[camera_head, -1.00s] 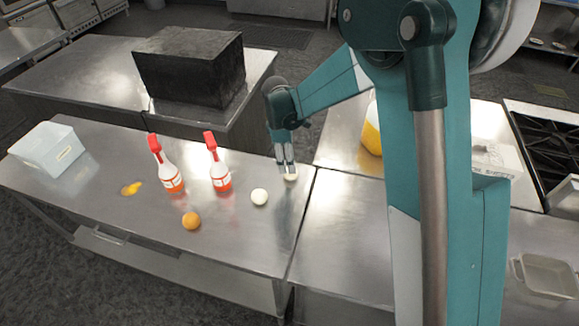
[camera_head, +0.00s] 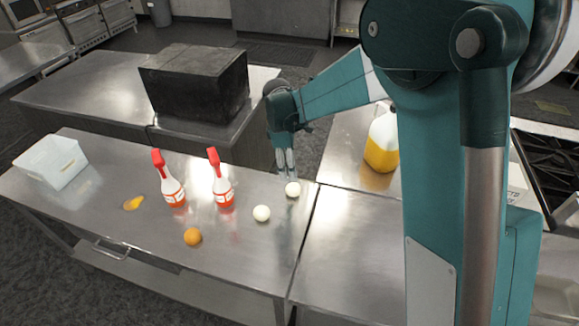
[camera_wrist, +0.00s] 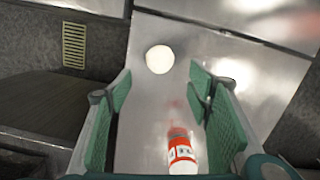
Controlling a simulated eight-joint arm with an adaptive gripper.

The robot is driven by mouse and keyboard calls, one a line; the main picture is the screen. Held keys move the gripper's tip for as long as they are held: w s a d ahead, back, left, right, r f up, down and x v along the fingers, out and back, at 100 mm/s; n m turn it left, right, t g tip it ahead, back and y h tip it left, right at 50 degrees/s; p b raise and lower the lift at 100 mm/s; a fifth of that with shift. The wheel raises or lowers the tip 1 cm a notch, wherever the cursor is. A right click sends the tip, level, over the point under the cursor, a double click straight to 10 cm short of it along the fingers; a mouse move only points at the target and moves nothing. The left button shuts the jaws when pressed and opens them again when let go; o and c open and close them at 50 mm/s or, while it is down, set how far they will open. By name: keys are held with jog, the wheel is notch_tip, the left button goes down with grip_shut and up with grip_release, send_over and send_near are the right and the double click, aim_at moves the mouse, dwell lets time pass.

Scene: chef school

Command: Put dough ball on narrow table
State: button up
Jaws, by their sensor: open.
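A pale round ball (camera_head: 293,189), apparently the dough ball, rests on the steel table (camera_head: 130,230) near its right end. A second pale ball (camera_head: 261,213) lies to its left, nearer the front. My gripper (camera_head: 286,171) points down just above and behind the first ball, apart from it. In the wrist view my gripper (camera_wrist: 160,80) is open with nothing between its green pads. A pale ball (camera_wrist: 159,59) shows beyond the fingertips there. I cannot tell for certain which table is the narrow one.
A black box (camera_head: 195,85) stands behind. A yellow jug (camera_head: 382,145) stands on the right counter.

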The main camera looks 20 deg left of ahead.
dwell(0.4)
jog(key=s+d+r+m+t+y, duration=0.1)
jog(key=s+d+r+m, duration=0.3)
jog(key=d+r, duration=0.65)
jog(key=s+d+r+m+t+y, duration=0.15)
jog(key=s+d+r+m, duration=0.45)
jog(key=d, duration=0.8)
jog(key=s+d+r+m+t, duration=0.1)
jog(key=s+d+m+t, duration=0.1)
jog(key=s+d+m, duration=0.3)
jog(key=s+d+r+m+t+h, duration=0.1)
jog(key=s+d+m, duration=0.4)
jog(key=s+d, duration=0.8)
jog(key=shift+d+r+t, duration=0.45)
jog(key=shift+d+t, duration=0.3)
jog(key=shift+d, duration=0.05)
